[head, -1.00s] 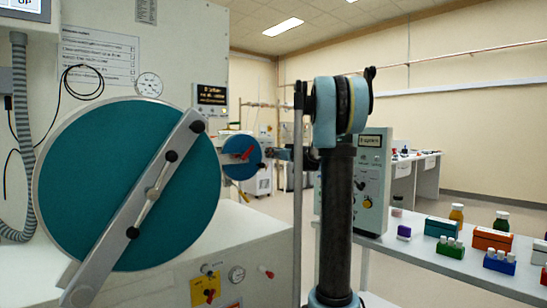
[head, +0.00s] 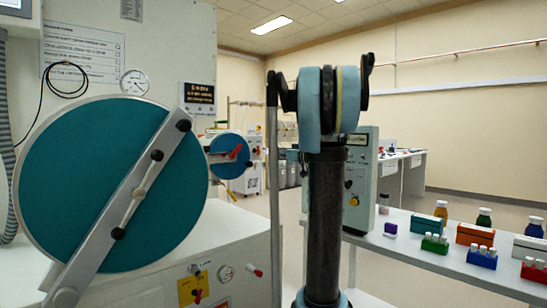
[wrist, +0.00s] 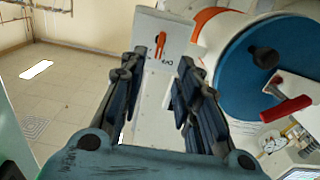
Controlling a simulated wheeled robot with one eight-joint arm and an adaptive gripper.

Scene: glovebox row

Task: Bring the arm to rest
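My arm (head: 327,215) stands up in the middle right of the head view, its upper joint (head: 328,100) raised in front of the far wall. My gripper is not clearly visible there. In the wrist view my gripper (wrist: 160,68) has its two dark fingers spread apart, with nothing between them. Beyond the fingers is a white panel (wrist: 150,40) with a red handle. A round blue door (wrist: 260,65) with a black knob and a red lever is to the right of the fingers.
A large teal round door (head: 85,160) with a grey bar across it is close on the left. A smaller blue door (head: 228,165) is behind. A bench (head: 400,257) with bottles and coloured racks is on the right. Open floor (wrist: 75,90) shows left in the wrist view.

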